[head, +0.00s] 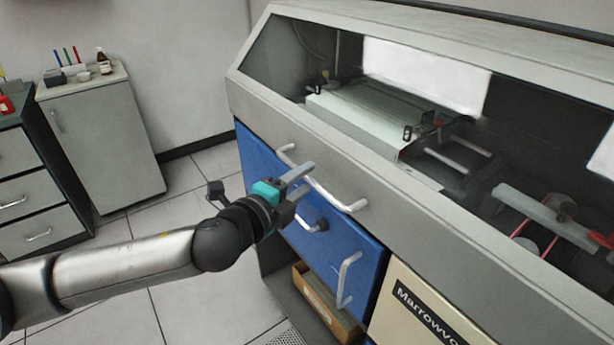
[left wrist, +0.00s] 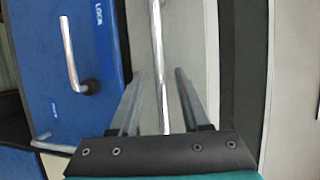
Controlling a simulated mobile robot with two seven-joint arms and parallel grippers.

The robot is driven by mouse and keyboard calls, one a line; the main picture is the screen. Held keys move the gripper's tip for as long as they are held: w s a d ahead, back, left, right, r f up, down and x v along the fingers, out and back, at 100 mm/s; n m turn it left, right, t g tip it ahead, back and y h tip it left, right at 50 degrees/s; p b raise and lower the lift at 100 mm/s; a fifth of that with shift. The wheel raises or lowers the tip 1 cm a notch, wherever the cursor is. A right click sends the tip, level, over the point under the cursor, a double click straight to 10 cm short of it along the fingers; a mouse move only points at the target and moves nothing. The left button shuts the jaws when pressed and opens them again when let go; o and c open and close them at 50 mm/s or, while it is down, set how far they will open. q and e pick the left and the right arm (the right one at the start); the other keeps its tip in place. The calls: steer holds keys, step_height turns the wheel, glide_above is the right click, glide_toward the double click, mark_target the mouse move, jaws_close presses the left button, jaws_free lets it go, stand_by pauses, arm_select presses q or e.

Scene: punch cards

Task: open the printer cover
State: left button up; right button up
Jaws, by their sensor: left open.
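The printer cover (head: 262,103) is the grey sloped front with a large window, and it looks closed. A long metal bar handle (head: 338,198) runs along its lower front panel. My left gripper (head: 302,182) is at this handle, with its fingers open. In the left wrist view the handle (left wrist: 157,50) runs between the two open fingers of the gripper (left wrist: 159,85), and I see no finger pressed on it. In the head view the gripper hides the middle of the handle. My right gripper is not in view.
Below the cover is a blue door (head: 330,250) with a dark-based lever (head: 312,222) and a metal pull handle (head: 347,282). A cardboard box (head: 325,305) sits low underneath. A grey cabinet (head: 100,140) stands at the back left. The tiled floor between is clear.

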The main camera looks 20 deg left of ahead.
arm_select(q)
steer(key=shift+x, duration=0.95)
steer(key=shift+c, duration=0.4)
jaws_close()
stand_by(0.4)
